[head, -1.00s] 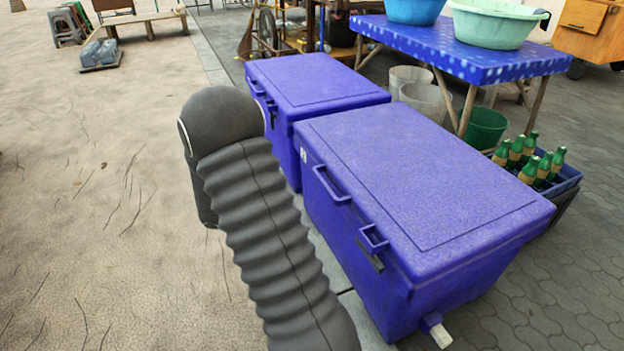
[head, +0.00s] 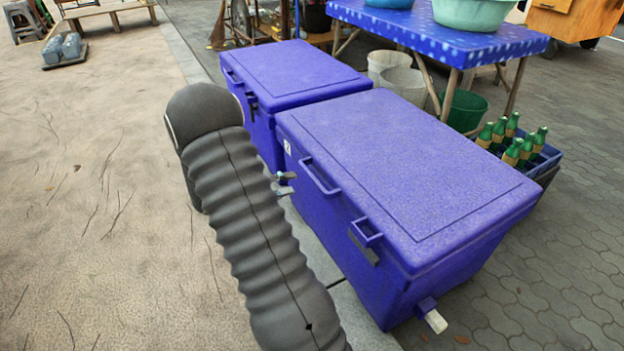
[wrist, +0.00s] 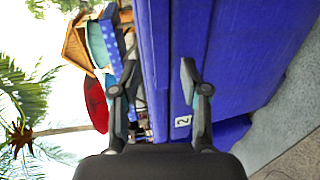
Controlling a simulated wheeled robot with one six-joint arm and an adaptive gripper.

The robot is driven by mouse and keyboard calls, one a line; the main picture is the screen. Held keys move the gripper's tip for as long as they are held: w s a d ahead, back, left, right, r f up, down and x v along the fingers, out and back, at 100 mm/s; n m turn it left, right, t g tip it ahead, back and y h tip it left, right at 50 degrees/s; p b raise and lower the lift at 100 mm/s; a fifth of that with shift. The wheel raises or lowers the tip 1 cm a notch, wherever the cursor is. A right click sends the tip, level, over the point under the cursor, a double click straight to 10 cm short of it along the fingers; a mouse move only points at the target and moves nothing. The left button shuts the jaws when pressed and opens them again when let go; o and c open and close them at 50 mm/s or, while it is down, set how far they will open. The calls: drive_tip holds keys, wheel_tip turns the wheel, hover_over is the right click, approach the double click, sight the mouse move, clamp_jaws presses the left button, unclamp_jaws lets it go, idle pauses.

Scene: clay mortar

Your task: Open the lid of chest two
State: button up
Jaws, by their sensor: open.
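Chest two is the nearer blue chest (head: 345,235), with a small white label on its side. The label (wrist: 182,121) reads "2" in the wrist view. Its lid (head: 405,165) is down. Two handle-like loops (head: 320,178) stand along its left edge. My gripper (head: 285,183) shows only by its fingertips, beyond my arm and close to the left side of chest two. In the wrist view my gripper (wrist: 158,82) is open and empty, its fingers on either side of the lid's edge (wrist: 155,40) in the picture. I cannot tell whether it touches.
A second blue chest (head: 290,75) stands closed just behind. A blue table (head: 440,40) with basins, buckets and a crate of green bottles (head: 515,145) are to the right. Sandy ground (head: 90,220) on the left is open. A white-tipped spout (head: 433,318) sticks out low on chest two.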

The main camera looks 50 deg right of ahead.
sight(310, 180)
drive_tip(key=x, duration=0.8)
drive_tip(key=shift+s+d, duration=0.1)
drive_tip(key=shift+d, duration=0.2)
clamp_jaws()
